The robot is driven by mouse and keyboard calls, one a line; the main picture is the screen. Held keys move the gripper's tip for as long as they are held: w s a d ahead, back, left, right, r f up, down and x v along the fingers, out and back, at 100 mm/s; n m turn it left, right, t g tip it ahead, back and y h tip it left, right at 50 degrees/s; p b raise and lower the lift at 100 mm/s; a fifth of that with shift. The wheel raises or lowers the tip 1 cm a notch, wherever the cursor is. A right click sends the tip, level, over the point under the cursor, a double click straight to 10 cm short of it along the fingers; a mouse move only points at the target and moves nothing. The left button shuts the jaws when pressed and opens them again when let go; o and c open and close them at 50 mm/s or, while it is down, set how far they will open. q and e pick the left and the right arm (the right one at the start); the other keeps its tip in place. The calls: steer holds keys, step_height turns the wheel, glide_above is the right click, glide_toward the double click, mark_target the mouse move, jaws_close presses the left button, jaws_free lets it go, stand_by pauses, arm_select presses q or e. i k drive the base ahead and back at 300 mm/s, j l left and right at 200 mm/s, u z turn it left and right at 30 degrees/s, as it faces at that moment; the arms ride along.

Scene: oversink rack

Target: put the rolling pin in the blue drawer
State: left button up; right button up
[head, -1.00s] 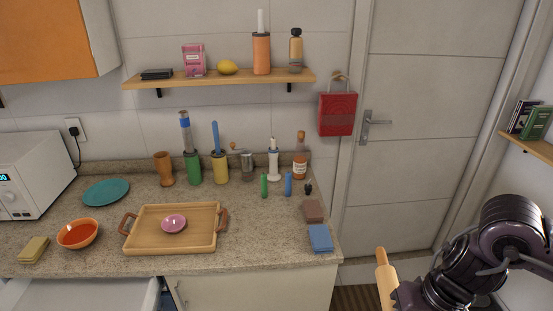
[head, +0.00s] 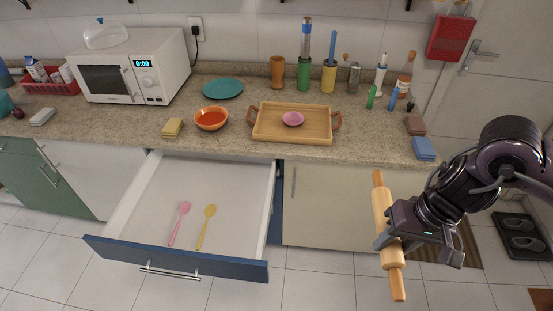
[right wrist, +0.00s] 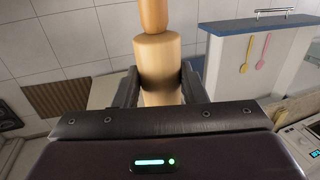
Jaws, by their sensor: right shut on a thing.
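A pink spoon and a yellow spoon lie inside. The drawer (right wrist: 238,65) also shows in the right wrist view. My left gripper is not in view.
The drawer's inside is mostly bare around the spoons. A closed cabinet front (head: 325,205) is right of the drawer.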

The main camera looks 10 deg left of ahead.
mark_target(198, 216)
steer(key=i+j+u, duration=0.15)
steer(key=j, duration=0.3)
steer(key=i+j+u, duration=0.1)
steer(key=j, duration=0.3)
steer(key=i+j+u, duration=0.15)
steer(key=i+j, duration=0.15)
steer(key=i+j+u, duration=0.1)
steer(key=i+j, duration=0.15)
steer(key=j, duration=0.2)
